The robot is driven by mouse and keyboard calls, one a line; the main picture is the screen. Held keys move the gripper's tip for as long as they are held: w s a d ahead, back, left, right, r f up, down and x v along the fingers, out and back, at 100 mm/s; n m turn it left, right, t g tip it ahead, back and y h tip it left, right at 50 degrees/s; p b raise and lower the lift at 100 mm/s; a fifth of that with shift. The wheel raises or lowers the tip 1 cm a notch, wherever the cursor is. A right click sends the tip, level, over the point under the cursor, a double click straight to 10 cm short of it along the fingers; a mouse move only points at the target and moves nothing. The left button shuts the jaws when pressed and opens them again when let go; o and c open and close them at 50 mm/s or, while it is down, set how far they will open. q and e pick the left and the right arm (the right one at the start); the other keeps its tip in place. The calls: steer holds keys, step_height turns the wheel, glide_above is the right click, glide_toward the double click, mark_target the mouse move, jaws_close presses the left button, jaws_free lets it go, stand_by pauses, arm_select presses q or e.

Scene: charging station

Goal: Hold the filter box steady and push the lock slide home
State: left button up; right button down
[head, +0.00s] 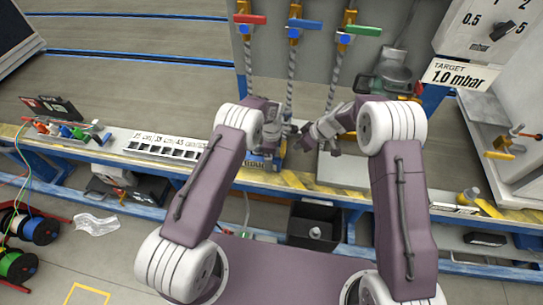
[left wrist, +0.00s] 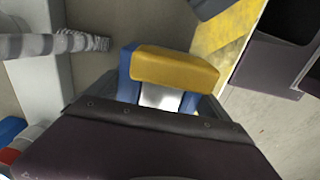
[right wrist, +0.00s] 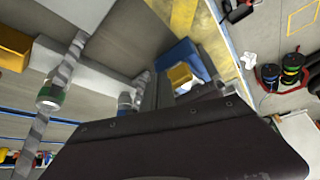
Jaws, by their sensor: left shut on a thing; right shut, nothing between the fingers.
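The filter box (head: 262,161) is a blue box at the middle of the bench, partly hidden by my left arm and gripper. In the left wrist view a yellow block (left wrist: 175,67) spans its blue sides; blue and yellow parts (right wrist: 180,53) also show in the right wrist view. My left gripper (head: 277,138) is at the box and shut on part of it; its fingertips are mostly hidden. My right gripper (head: 308,138) is shut and empty, just right of the box and pointing towards it. I cannot make out the lock slide or whether the right fingertips touch anything.
Hoses with red (head: 250,19), blue (head: 305,24) and green (head: 363,30) valve handles hang behind. A black bin (head: 316,222) is below the bench's front edge. A gauge cabinet (head: 483,30) is at right. A light plate (head: 345,172) lies right of the box.

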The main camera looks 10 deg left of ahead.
arm_select(q)
steer(key=o, duration=1.5)
steer(key=shift+c, duration=0.2)
arm_select(e)
step_height(320, 180, up, 4)
steer(key=shift+f, duration=0.2)
arm_select(q)
step_height(320, 180, up, 12)
steer(key=shift+r, duration=0.1)
arm_select(e)
steer(key=shift+d, duration=0.1)
